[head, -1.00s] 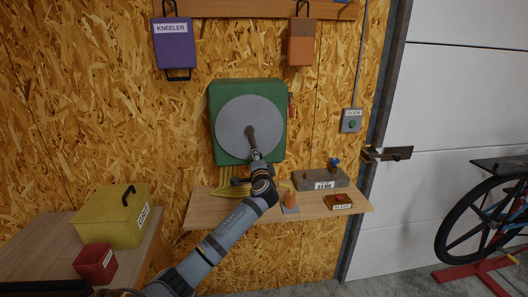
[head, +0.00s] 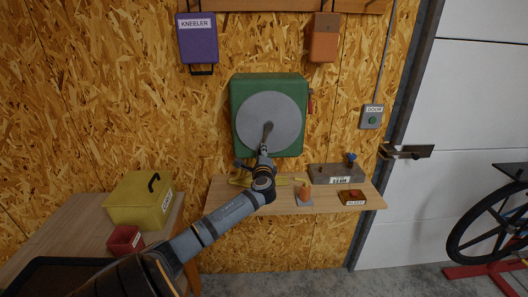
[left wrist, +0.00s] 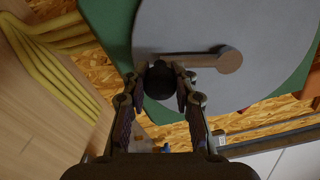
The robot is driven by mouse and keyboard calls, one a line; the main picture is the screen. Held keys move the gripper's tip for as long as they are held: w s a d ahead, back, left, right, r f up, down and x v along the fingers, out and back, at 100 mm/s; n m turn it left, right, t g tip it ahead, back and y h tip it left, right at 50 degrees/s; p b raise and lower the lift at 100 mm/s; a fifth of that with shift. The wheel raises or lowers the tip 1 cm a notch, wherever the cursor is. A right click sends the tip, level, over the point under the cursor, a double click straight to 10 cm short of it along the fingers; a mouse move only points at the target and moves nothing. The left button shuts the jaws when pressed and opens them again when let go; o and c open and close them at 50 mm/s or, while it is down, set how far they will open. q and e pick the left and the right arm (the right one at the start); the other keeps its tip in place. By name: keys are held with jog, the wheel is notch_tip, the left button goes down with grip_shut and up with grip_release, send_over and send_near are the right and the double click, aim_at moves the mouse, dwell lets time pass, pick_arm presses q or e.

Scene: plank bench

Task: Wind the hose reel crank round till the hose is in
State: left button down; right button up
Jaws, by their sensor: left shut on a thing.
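The hose reel is a green housing (head: 241,100) on the chipboard wall with a round grey disc (head: 285,108) on its front. A short crank arm (head: 267,132) runs down from the disc's middle, leaning slightly left. In the left wrist view the crank arm (left wrist: 195,60) ends at a dark round knob (left wrist: 160,78) between my fingers. My left gripper (head: 263,154) is shut on this crank knob. Yellow hose (head: 242,180) lies on the shelf under the reel, partly hidden by my arm; several strands (left wrist: 60,72) show in the left wrist view. My right gripper is out of view.
The wooden shelf (head: 235,206) holds a grey block (head: 328,172), an orange piece (head: 304,191) and a red-button box (head: 352,198). A yellow box (head: 133,202) and red box (head: 124,240) stand on the left bench. A door latch (head: 408,152) juts out right.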

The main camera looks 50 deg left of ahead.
pick_arm(q)
jog(key=shift+a+r, duration=0.15)
jog(key=shift+r, duration=0.45)
jog(key=c, duration=1.1)
grip_release()
jog(key=shift+o, duration=0.4)
jog(key=shift+w+a+f, duration=0.1)
jog(key=shift+a+f, duration=0.35)
jog(key=shift+f, duration=0.1)
jog(key=v, duration=1.2)
jog(key=shift+w, duration=0.1)
